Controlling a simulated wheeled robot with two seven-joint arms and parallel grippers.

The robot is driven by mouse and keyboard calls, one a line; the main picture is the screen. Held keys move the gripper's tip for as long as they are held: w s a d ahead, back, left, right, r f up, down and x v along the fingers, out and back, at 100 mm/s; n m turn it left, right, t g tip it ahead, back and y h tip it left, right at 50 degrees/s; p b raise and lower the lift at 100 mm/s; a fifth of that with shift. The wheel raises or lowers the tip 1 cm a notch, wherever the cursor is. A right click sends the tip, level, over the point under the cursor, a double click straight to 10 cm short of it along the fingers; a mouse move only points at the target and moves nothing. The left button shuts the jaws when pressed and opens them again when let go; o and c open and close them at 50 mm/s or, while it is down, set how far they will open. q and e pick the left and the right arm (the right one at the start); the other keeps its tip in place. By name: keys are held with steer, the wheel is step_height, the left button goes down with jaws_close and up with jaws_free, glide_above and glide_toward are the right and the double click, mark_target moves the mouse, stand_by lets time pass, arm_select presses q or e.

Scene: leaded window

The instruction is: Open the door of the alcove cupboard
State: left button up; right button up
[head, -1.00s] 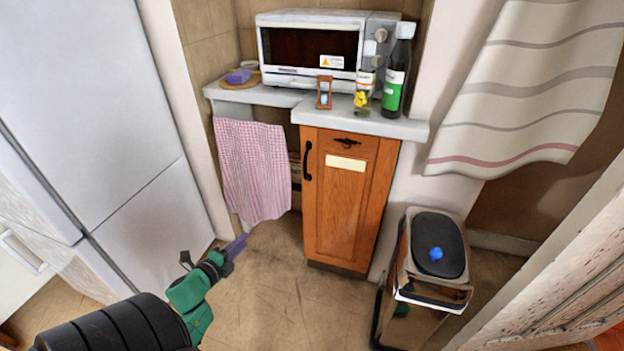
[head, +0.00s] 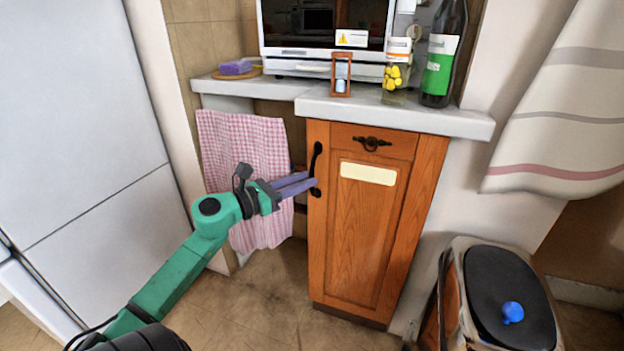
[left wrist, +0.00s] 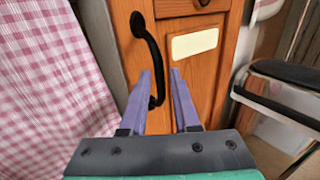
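The alcove cupboard is a narrow orange-brown wooden unit with a closed door (head: 366,240). A black curved handle (head: 317,162) stands upright at the door's upper left edge; it also shows in the left wrist view (left wrist: 150,45). My left gripper (head: 312,179) reaches in from the left, with its two purple fingers pointing at the handle's lower part. In the left wrist view its fingers (left wrist: 166,72) are apart, with the handle's lower end seen between them and its upper part further left. I cannot tell whether they touch it. My right gripper is not in view.
A pink checked cloth (head: 235,150) hangs left of the cupboard. The worktop (head: 400,116) above carries an hourglass, a jar and a dark bottle (head: 443,55). A lidded bin (head: 505,290) stands on the floor at the right. A white fridge (head: 80,120) stands at the left.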

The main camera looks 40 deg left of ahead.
arm_select(q)
steer(key=x, duration=0.3)
steer(key=shift+a, duration=0.1)
jaws_close()
stand_by(1.3)
